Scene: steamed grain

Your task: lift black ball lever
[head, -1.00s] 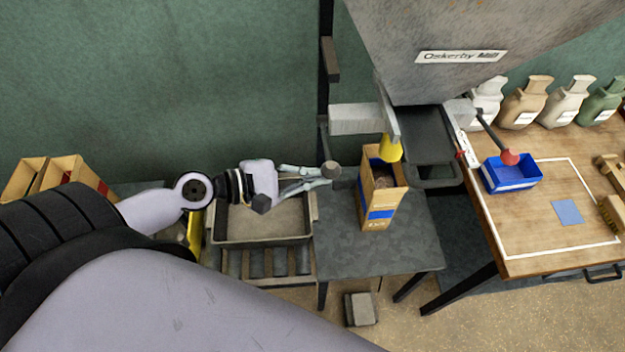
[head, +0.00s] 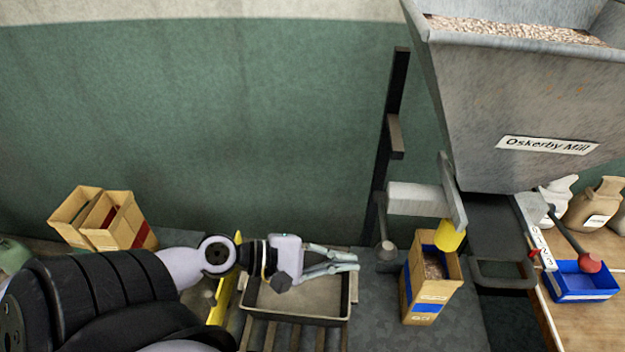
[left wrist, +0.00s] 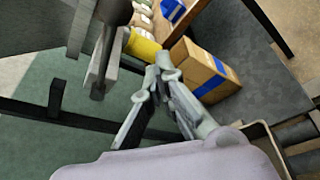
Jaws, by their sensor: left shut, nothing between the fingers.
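The dark ball (head: 386,250) of the lever hangs below the grey chute, left of the open carton, on a short dark rod. My left gripper (head: 356,262) is shut and empty. Its fingertips point right toward the ball and stop a little to its left, with a small gap in the picture. In the left wrist view the closed fingertips (left wrist: 165,62) show beside the carton. A dark knob-like end on a rod shows at the upper left there, but I cannot tell surely whether it is this lever. My right gripper is out of view.
A yellow spout (head: 450,236) hangs over the open carton (head: 431,285). A grey tray (head: 290,316) lies below my left gripper. The mill hopper (head: 520,110) is at upper right. A red ball lever (head: 590,262) stands over a blue bin (head: 582,288).

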